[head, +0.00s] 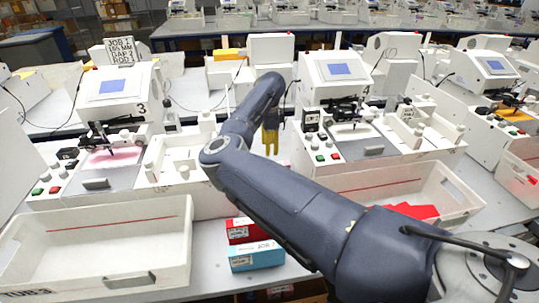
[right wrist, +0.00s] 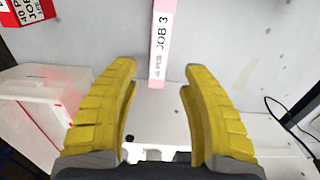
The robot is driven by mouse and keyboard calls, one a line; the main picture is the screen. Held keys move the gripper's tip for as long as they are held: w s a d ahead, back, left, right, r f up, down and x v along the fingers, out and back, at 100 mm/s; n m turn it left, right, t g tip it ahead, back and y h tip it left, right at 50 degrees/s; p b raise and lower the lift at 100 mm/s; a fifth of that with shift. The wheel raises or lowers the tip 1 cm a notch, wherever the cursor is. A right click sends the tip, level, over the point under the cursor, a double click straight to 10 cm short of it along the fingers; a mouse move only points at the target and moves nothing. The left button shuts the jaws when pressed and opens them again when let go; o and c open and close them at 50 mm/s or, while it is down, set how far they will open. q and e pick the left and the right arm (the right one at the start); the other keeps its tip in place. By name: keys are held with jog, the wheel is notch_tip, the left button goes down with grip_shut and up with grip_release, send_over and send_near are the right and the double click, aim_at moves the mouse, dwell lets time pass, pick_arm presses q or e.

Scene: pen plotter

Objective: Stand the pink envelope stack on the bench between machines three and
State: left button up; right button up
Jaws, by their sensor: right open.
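In the right wrist view a narrow pink strip with a white label reading JOB 3 (right wrist: 161,42), which looks like the edge of the pink envelope stack, lies ahead of and between the fingertips. My right gripper (right wrist: 160,78) is open with yellow fingers, one on each side of the strip's near end. In the head view my right gripper (head: 270,140) points down over the bench between machine three (head: 112,88) and machine four (head: 340,70). My left gripper is not in view.
A red box (head: 243,230) and a blue box (head: 256,256) sit on the bench front. White trays stand at the left (head: 95,245) and right (head: 455,190), the right one holding red items. A red box (right wrist: 27,10) also shows in the right wrist view.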

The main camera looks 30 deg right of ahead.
jog(key=shift+r, duration=0.8)
